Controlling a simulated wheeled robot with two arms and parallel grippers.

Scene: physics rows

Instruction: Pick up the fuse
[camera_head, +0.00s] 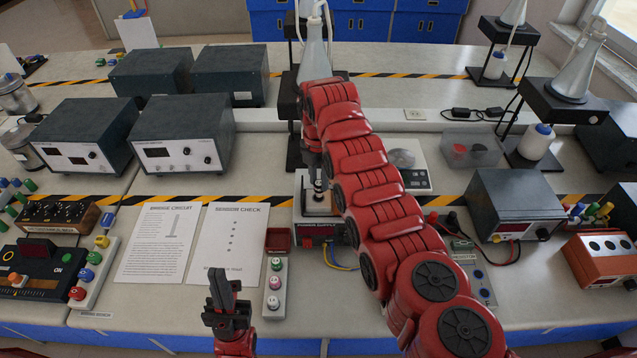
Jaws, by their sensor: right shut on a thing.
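My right arm reaches in from the lower right and bends down over the power supply (316,230). My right gripper (318,180) points down just above the top of this unit. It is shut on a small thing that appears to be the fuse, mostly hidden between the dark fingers. I cannot tell whether the fuse is clear of the power supply. My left gripper (227,298) is low in front, over the near bench edge, apart from the power supply. Its fingers look empty, but I cannot tell how far apart they are.
Two printed sheets (228,240) lie left of the power supply. Grey instrument boxes (181,139) stand behind left. A grey meter (513,205) with wires stands right.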

